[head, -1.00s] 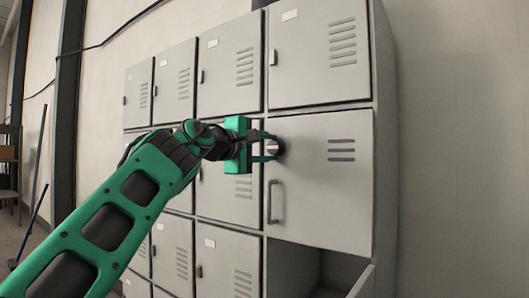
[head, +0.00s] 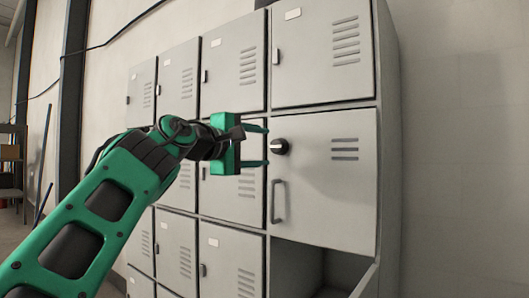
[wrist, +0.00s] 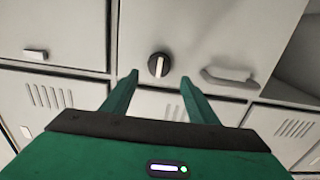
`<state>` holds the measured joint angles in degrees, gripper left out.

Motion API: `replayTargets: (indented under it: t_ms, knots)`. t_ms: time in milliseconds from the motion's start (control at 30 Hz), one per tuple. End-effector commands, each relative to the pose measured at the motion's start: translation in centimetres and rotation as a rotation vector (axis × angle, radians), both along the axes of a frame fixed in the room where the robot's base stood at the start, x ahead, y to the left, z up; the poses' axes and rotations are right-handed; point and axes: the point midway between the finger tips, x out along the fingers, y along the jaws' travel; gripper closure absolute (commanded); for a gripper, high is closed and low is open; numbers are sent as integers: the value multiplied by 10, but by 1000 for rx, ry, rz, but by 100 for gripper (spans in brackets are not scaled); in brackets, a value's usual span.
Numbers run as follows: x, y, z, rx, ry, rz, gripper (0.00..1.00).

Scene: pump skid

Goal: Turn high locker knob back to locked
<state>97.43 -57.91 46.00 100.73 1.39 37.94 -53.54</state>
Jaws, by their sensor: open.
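The locker knob (head: 279,146) is a round black knob with a pale bar across it, on the grey locker door (head: 325,190) in the right column. It also shows in the wrist view (wrist: 158,65), where the pale bar runs along the picture's vertical. My gripper (head: 267,146) is open and empty, just left of the knob in the head view. In the wrist view the two green fingers (wrist: 158,88) point toward the knob from either side, with the knob beyond the tips. The fingers look clear of it.
A bar handle (head: 277,201) sits below the knob on the same door. Below it is an open compartment (head: 297,266) with its door (head: 365,283) swung out. Other closed lockers (head: 230,65) stand to the left and above. Bare wall (head: 460,150) lies to the right.

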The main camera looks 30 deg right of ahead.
Motion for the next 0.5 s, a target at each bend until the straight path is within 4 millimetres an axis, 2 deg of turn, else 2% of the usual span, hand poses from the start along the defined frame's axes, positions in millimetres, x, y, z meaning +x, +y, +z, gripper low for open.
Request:
replayTargets:
  t_ms: [33,200,500]
  knots:
    - [-3,11,0,-2,0,2,46]
    - [-11,36,0,0,1,1,46]
    - [-17,51,-1,1,3,-1,46]
